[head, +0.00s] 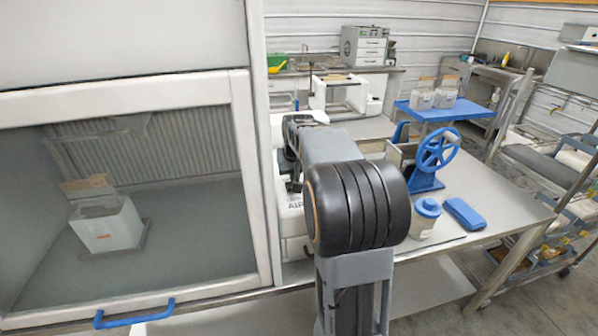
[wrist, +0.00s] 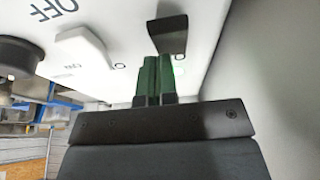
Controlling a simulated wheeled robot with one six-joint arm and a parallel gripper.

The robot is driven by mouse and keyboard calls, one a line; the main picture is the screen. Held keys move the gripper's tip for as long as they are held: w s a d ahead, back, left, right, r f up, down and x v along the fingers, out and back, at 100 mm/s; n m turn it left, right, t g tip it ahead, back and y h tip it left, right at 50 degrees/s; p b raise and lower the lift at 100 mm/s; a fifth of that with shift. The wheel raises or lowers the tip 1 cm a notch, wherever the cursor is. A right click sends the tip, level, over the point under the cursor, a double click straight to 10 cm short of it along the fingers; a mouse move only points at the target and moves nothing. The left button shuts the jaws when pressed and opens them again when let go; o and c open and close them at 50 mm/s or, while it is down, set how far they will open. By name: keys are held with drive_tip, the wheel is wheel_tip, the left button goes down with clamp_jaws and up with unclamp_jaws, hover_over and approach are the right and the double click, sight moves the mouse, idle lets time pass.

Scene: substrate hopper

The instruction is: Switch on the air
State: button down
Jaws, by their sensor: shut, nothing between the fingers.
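A white machine (head: 293,228) stands between the glass-fronted cabinet and my arm in the head view; printed letters that look like "AIR" show on it. In the wrist view its white panel (wrist: 120,20) carries "OFF" lettering, a white switch lever (wrist: 85,46) and a dark switch lever (wrist: 167,34) with a small round mark beside it. My gripper (wrist: 152,60) is shut and empty, its green fingertips right at the dark lever; I cannot tell if they touch. In the head view my arm hides the gripper tip and most of the panel.
A hooded cabinet (head: 245,180) with a white container (head: 105,226) inside stands close on the left. On the bench to the right are a blue handwheel press (head: 436,152), a blue-lidded jar (head: 425,218) and a blue case (head: 464,213). A black knob (wrist: 18,55) shows in the wrist view.

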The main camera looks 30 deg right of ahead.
drive_tip(key=shift+s+a+f, duration=0.15)
drive_tip(key=shift+a, duration=0.05)
drive_tip(key=shift+s+a, duration=0.1)
drive_tip(key=shift+s+a+r, duration=0.1)
drive_tip(key=shift+s+r, duration=0.15)
drive_tip(key=shift+s, duration=0.25)
drive_tip(key=p+v, duration=0.1)
drive_tip(key=v, duration=1.3)
drive_tip(key=shift+s+a, duration=0.2)
drive_tip(key=shift+s, duration=0.2)
drive_tip(key=shift+f, duration=0.2)
